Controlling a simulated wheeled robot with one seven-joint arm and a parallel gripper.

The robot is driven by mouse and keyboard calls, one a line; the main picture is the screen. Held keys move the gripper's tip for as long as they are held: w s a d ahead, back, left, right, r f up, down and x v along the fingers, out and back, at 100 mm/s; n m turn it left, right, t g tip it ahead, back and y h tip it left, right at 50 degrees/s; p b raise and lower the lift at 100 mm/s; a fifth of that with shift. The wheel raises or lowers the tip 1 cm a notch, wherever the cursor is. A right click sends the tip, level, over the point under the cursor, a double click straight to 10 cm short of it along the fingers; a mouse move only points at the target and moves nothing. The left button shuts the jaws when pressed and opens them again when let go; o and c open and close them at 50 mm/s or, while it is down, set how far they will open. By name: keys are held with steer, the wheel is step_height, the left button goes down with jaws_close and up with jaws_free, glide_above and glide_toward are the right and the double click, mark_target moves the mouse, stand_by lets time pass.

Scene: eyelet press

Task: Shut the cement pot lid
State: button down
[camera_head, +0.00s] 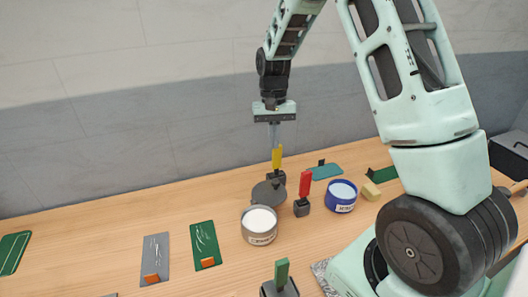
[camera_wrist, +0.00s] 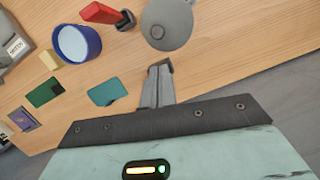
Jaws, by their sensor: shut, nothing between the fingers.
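A grey round pot (camera_head: 260,228) with white contents and a label too small to read stands open mid-table. A grey disc-shaped lid (camera_head: 268,194) with a small knob stands open behind its rim; it shows at the top of the wrist view (camera_wrist: 168,22). The pot body is not clear in the wrist view. My gripper (camera_head: 275,150) points down behind the lid, shut and empty. Its closed fingers also show in the wrist view (camera_wrist: 159,75), just short of the lid's edge. The fingertips are partly hidden by a yellow handle in the head view.
The yellow-handled tool (camera_head: 277,157) stands close to my fingers. A red-handled tool (camera_head: 305,184) and an open blue pot (camera_head: 341,196) are to the right. A green-handled tool (camera_head: 281,275) stands in front. Grey (camera_head: 155,258) and green (camera_head: 205,245) cards lie left. The table's far left is mostly clear.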

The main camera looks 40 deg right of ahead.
steer(key=p, duration=0.3)
glide_above(267, 190)
steer(key=w+d, duration=0.2)
steer(key=d, duration=0.2)
steer(key=x, duration=0.5)
steer(key=w+d+x, duration=0.1)
steer(key=x, duration=0.2)
steer(key=shift+a+f, duration=0.1)
steer(key=shift+f, duration=0.45)
